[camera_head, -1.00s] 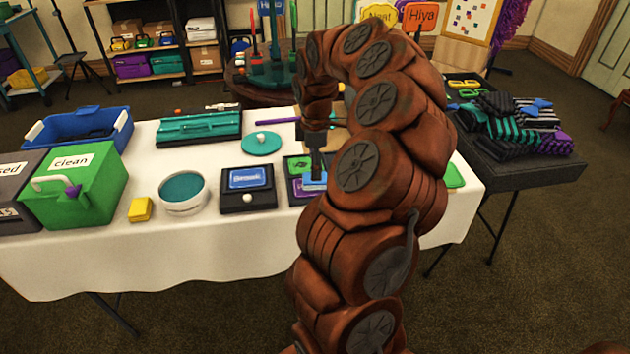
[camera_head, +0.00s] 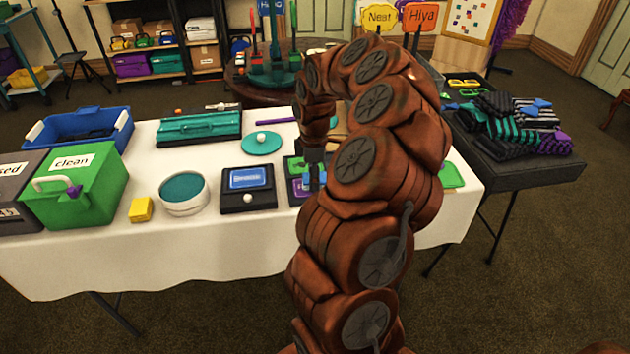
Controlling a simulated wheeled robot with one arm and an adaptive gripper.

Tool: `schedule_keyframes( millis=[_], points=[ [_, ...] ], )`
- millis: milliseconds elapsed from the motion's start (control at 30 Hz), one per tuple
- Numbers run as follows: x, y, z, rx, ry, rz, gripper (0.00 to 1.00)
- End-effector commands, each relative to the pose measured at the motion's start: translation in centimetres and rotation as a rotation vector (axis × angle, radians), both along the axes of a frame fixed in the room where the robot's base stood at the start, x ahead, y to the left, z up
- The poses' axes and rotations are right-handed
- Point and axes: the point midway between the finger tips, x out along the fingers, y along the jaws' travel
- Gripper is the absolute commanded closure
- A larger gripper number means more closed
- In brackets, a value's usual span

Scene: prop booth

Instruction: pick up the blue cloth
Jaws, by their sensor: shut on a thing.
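My gripper (camera_head: 314,182) points down over a dark board with green and purple patches (camera_head: 295,165) near the middle of the white table. Its fingers are shut on the blue cloth (camera_head: 307,182), of which only small light-blue bits show around the fingertips. The fingers and my arm hide most of the cloth. I cannot tell whether it still touches the board.
A black box with a blue label (camera_head: 248,188), a white bowl (camera_head: 184,193) and a yellow sponge (camera_head: 141,209) stand to the left. A teal disc (camera_head: 262,144) lies behind. Folded striped cloths (camera_head: 515,125) lie on the right table.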

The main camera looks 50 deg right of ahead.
Motion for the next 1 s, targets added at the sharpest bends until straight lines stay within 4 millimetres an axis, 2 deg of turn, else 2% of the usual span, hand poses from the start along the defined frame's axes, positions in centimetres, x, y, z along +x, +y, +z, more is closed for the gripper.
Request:
schedule_keyframes(
  millis=[33,167,200,467,867,1000],
  points=[
    [0.0,0.0,0.0,0.0,0.0,0.0,0.66],
    [0.0,0.0,0.0,0.0,0.0,0.0,0.79],
    [0.0,0.0,0.0,0.0,0.0,0.0,0.8],
    [0.0,0.0,0.3,0.0,0.0,0.0,0.8],
    [0.1,0.0,3.6,-0.001,-0.004,0.0,0.8],
    [-0.6,0.6,3.6,0.001,-0.002,0.002,0.8]
  ],
)
